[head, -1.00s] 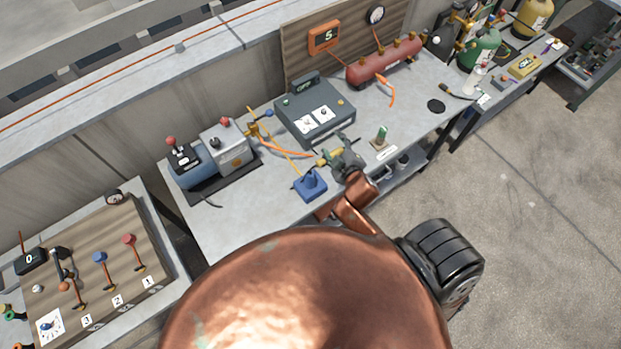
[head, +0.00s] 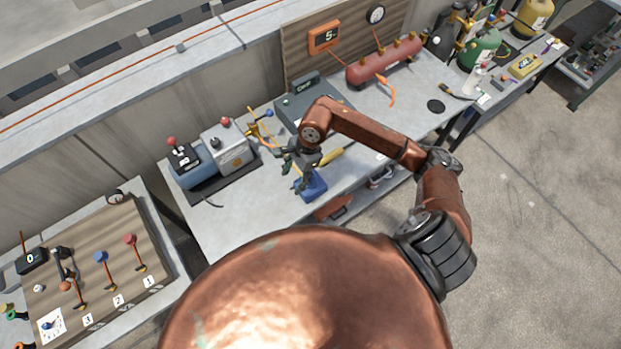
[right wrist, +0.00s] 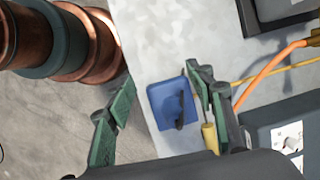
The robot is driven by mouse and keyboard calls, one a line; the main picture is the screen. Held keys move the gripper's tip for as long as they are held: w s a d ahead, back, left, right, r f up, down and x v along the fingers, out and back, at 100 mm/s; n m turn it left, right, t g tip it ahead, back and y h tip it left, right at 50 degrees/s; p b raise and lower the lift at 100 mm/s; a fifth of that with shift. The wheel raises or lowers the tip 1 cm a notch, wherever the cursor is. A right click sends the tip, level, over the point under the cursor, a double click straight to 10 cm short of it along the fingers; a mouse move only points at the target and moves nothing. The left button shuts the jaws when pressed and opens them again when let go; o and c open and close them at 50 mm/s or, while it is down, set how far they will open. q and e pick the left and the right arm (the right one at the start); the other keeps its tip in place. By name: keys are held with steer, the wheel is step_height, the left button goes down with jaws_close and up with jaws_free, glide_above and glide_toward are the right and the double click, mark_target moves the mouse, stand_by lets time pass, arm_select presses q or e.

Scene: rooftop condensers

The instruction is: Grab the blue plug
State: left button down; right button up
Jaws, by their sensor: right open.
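The blue plug (head: 312,187) is a squarish blue block with a dark upright piece on it. It sits on the grey workbench (head: 235,225) near its front edge. It also shows in the right wrist view (right wrist: 165,98), flat on the bench. My right gripper (head: 301,165) is open above the blue plug and partly covers it in the head view. In the right wrist view its green-padded fingers (right wrist: 160,78) stand apart on either side of the plug, the right finger closer to it. No contact can be made out. My left gripper is not in view.
A yellow cylinder (right wrist: 209,139) lies beside the plug, by the right finger. A dark control box (head: 288,107), an orange hose (right wrist: 262,76), a blue-grey pump unit (head: 200,172) and a red tank (head: 385,66) are on the bench. Bare bench lies left of the plug.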

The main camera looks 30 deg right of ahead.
mark_target(311, 175)
steer(key=d+h, duration=0.1)
steer(key=d, duration=0.1)
steer(key=d+h, duration=0.1)
steer(key=d, duration=0.2)
steer(key=d+h, duration=0.1)
steer(key=d, duration=0.1)
steer(key=shift+w+d+f+g, duration=0.25)
steer(key=shift+d+f+g, duration=0.05)
steer(key=shift+f, duration=0.05)
steer(key=f, duration=0.2)
steer(key=f+p, duration=0.1)
steer(key=f, duration=0.4)
steer(key=shift+w+a+f+p, duration=0.2)
steer(key=shift+w+a+p, duration=0.05)
steer(key=shift+w+p, duration=0.1)
steer(key=shift+c, duration=0.2)
steer(key=c, duration=1.2)
steer(key=shift+r, duration=0.1)
steer(key=shift+c, duration=0.2)
